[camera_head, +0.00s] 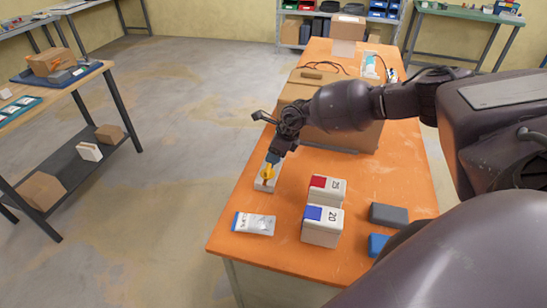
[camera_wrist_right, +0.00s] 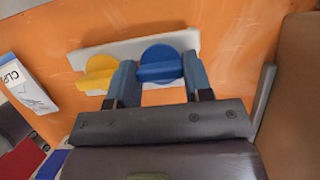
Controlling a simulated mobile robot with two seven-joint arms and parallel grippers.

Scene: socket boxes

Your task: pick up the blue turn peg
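The blue turn peg (camera_wrist_right: 160,66) is a round disc with a raised bar. It sits on a white plate (camera_wrist_right: 200,42) beside a yellow turn peg (camera_wrist_right: 98,73). In the head view, the plate (camera_head: 262,186) and yellow peg (camera_head: 268,174) show near the table's left edge; the blue peg is hidden by my gripper. My right gripper (camera_head: 272,160) is low over the plate. In the wrist view its two blue fingers (camera_wrist_right: 159,82) are apart, one on each side of the blue peg's bar; firm contact cannot be made out. My left gripper is not in view.
On the orange table (camera_head: 222,228), a white packet (camera_head: 254,223), a red-labelled box (camera_head: 327,188) and a blue-labelled box (camera_head: 322,226) stand nearby. Grey (camera_head: 389,215) and blue (camera_head: 377,244) blocks lie to the right. A large cardboard box (camera_head: 352,135) stands behind, close to my right arm.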

